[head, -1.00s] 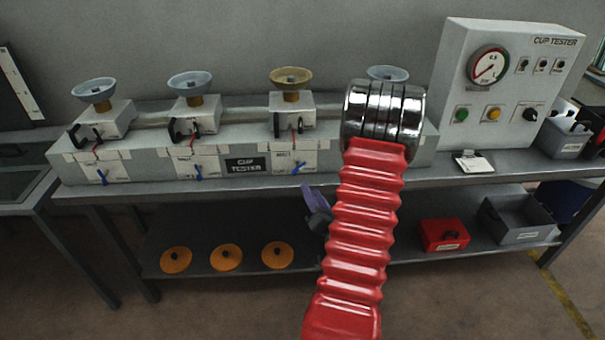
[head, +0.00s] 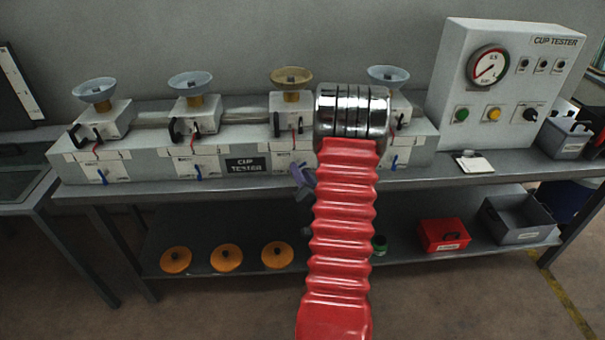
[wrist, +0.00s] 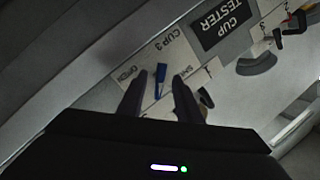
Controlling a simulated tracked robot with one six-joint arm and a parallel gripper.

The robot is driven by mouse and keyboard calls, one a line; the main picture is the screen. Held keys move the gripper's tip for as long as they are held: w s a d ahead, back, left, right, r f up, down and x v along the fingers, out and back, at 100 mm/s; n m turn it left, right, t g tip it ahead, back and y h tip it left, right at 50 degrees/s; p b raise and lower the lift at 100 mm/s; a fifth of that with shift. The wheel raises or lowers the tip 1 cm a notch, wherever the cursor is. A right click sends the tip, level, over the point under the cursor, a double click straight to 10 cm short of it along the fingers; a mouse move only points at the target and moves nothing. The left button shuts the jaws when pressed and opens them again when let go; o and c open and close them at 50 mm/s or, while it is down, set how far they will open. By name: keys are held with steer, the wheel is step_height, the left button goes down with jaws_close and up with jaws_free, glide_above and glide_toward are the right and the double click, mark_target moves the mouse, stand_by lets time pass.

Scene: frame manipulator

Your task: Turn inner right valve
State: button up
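The inner right valve is a small blue handle (wrist: 160,80) on a white plate marked CUP 3 (wrist: 172,52) in the wrist view. In the head view it is hard to tell apart from my gripper (head: 304,177), which is at the lower edge of the third station from the left. In the wrist view the two dark fingers of my gripper (wrist: 158,92) are apart, with the blue handle showing between their tips. I cannot tell whether either finger touches it. The handle lies roughly along the fingers' direction.
The CUP TESTER block (head: 245,166) carries cups and other blue handles, including the far right one (head: 395,163). A gauge box (head: 505,75) stands at right. The shelf below holds orange discs (head: 226,257), a red box (head: 444,235) and a grey bin (head: 515,219).

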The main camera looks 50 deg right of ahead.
steer(key=shift+c, duration=0.4)
jaws_close()
steer(key=shift+d, duration=0.25)
steer(key=shift+a, duration=0.2)
steer(key=shift+n, duration=0.5)
steer(key=n, duration=0.2)
steer(key=n+g, duration=0.1)
steer(key=n, duration=0.1)
steer(key=n+g, duration=0.1)
steer(key=n, duration=0.2)
steer(key=shift+a+r, duration=0.1)
steer(key=shift+a, duration=0.15)
steer(key=shift+g, duration=0.3)
